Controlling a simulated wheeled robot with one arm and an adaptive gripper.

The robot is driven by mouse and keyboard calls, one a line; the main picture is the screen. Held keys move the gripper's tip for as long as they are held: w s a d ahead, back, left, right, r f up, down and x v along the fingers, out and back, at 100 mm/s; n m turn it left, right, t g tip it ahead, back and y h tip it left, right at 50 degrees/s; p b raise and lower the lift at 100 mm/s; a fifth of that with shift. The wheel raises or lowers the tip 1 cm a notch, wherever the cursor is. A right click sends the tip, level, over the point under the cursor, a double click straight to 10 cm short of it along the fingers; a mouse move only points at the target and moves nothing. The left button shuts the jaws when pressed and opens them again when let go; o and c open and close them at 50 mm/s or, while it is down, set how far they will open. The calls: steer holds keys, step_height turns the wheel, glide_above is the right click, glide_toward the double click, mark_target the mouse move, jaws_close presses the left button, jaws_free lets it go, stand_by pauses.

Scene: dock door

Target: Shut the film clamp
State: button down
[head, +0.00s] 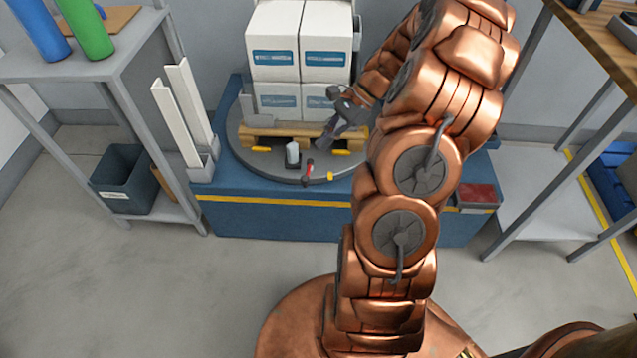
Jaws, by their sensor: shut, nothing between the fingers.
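A small clamp with a red-tipped lever (308,168) sits at the front edge of the round grey turntable (245,158). A small upright grey block (292,156) stands just left of the lever. I take these to be the film clamp; at this size I cannot tell whether its jaw is open. My gripper (321,146) is shut and empty, pointing down and left, just above and to the right of the lever in the picture. I cannot tell whether it touches the clamp. My copper arm covers the right side of the turntable.
White boxes (274,62) are stacked on a wooden pallet (262,131) behind the clamp. The blue base (270,221) carries the turntable. White corner posts (176,120) and a grey shelf (75,68) stand left. A wooden-topped bench (598,32) is right. Floor at front left is clear.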

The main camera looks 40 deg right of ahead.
steer(key=d+f+m+t+b, duration=0.1)
steer(key=d+f+m+b, duration=0.1)
steer(key=d+f, duration=0.4)
steer(key=shift+s+f+m, duration=0.35)
steer(key=shift+f+m, duration=0.1)
steer(key=shift+m, duration=0.05)
steer(key=b+x, duration=0.2)
steer(key=x, duration=0.8)
steer(key=shift+w+r+b, duration=0.2)
steer(key=shift+b, duration=0.1)
steer(key=shift+a+r+t, duration=0.1)
steer(key=shift+a+t, duration=0.15)
steer(key=shift+t, duration=0.05)
